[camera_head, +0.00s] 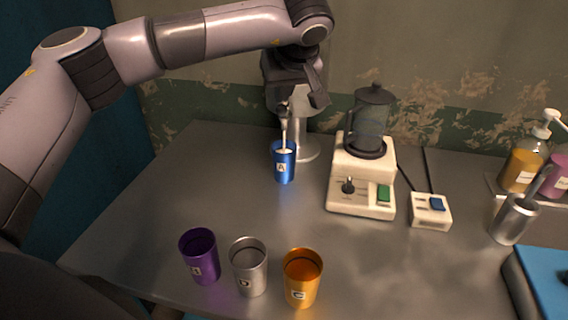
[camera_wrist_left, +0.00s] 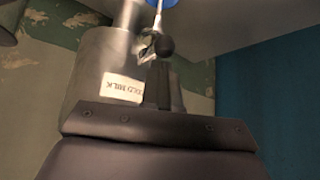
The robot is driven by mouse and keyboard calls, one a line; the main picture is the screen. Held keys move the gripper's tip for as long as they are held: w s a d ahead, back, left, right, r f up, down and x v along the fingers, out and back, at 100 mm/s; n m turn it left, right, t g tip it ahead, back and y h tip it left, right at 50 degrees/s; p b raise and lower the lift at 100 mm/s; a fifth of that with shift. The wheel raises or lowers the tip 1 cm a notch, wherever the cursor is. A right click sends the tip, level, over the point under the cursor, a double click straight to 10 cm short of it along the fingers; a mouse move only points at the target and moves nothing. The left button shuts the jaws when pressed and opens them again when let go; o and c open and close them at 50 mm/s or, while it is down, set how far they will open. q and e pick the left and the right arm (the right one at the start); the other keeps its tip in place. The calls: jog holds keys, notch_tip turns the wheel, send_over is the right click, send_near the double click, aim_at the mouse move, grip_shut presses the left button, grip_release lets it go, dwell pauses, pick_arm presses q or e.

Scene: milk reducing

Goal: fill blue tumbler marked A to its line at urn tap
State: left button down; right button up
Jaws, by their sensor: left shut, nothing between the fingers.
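The blue tumbler (camera_head: 285,168) marked A stands upright on the table under the urn's tap (camera_head: 284,110). A thin white stream runs from the tap into it, and white liquid shows near its top; its fill line cannot be made out. The urn (camera_head: 303,135) is mostly hidden behind my left gripper (camera_head: 312,92). The left wrist view shows the urn (camera_wrist_left: 95,75) with a COLD MILK label, a black tap knob (camera_wrist_left: 164,46), and a bit of the blue tumbler (camera_wrist_left: 165,3). My left gripper (camera_wrist_left: 163,88) is shut and empty, close to the knob; contact cannot be told.
Purple (camera_head: 200,258), silver (camera_head: 249,268) and orange (camera_head: 302,280) tumblers stand at the front. A cream machine (camera_head: 361,190) with a dark jug (camera_head: 370,125) and a switch box (camera_head: 430,212) stand right of the blue tumbler. A metal cup (camera_head: 511,222) stands further right. The table's left part is clear.

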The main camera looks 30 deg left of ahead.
notch_tip(320, 180, up, 6)
jog(key=p, duration=0.6)
jog(key=shift+r, duration=0.25)
jog(key=shift+f, duration=0.1)
jog(key=shift+d, duration=0.1)
